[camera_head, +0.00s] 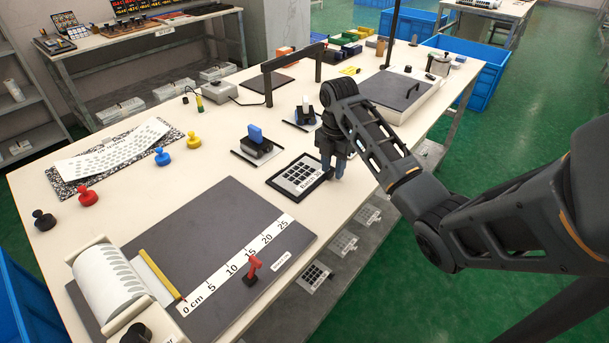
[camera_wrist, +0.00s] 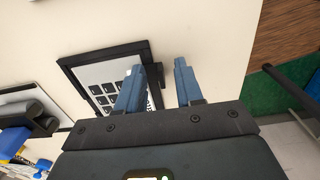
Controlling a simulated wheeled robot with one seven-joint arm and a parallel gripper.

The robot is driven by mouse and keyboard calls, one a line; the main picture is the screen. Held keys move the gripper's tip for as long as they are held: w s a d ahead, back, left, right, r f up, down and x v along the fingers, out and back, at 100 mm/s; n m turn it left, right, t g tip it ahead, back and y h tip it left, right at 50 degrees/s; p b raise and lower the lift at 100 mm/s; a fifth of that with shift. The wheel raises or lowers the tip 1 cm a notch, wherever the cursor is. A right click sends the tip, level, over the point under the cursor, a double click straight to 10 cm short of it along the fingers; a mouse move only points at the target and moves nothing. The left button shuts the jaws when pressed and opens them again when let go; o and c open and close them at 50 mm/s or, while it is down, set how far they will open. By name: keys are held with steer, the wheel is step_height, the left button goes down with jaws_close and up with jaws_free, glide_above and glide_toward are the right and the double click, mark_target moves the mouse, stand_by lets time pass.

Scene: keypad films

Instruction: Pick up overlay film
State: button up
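A keypad film (camera_head: 296,173) with dark square keys and a printed label lies in a black frame on the table. It also shows in the wrist view (camera_wrist: 96,72), partly covered by one finger. My gripper (camera_head: 333,172) points down at the frame's right edge. In the wrist view my gripper (camera_wrist: 158,68) is open, its two blue fingers apart. The left finger overlaps the frame's right side in the picture. A small dark tab (camera_wrist: 158,76) on that side shows between the fingers. Contact cannot be told. Another white printed sheet (camera_head: 115,148) lies on a speckled board.
A dark mat with a ruler strip (camera_head: 236,264) and a roll of printed film (camera_head: 110,284) are in front. A blue-topped block (camera_head: 256,142) stands behind the frame. A dark arch (camera_head: 290,68) and a dark board (camera_head: 396,90) stand farther back.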

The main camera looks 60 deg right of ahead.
steer(key=shift+f, duration=0.1)
jaws_close()
stand_by(0.7)
